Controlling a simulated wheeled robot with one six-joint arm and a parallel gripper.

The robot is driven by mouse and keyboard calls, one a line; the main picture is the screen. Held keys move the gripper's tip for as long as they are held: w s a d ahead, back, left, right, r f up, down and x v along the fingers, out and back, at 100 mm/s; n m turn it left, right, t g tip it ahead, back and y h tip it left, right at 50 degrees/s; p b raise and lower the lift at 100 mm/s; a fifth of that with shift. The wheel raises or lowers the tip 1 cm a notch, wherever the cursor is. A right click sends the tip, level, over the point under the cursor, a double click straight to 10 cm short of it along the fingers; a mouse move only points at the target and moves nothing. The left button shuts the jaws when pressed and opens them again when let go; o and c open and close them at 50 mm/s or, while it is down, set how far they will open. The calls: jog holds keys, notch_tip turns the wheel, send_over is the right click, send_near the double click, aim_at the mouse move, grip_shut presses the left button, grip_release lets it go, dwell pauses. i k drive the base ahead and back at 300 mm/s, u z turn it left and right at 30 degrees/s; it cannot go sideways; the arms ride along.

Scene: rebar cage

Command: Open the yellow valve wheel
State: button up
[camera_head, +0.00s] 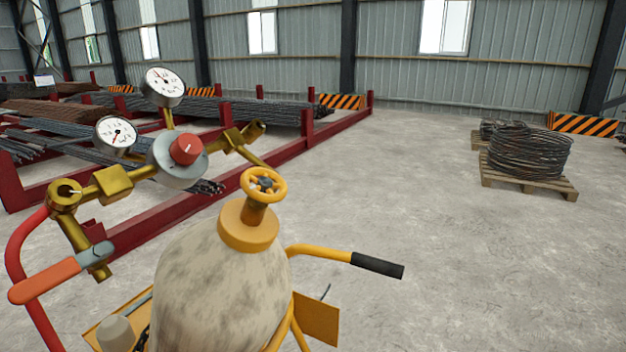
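The yellow valve wheel (263,185) sits on top of the valve stem of a worn beige gas cylinder (220,285), just right of the picture's middle left. It is a small round handwheel with a dark hub. A yellow collar (249,226) rings the cylinder's neck below it. How far the valve is turned cannot be told. My gripper does not show in this view, and nothing touches the wheel.
A brass regulator with two gauges (163,87) and a red knob (186,149) stands left of the wheel. A red-handled lever (58,281) is at lower left. A cart handle (377,265) sticks out right. Red racks (150,222) hold rebar behind. Open floor (450,240) lies right.

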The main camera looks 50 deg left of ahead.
aim_at(262, 193)
jog(key=z, duration=1.45)
jog(key=i, duration=0.75)
jog(key=u, duration=2.85)
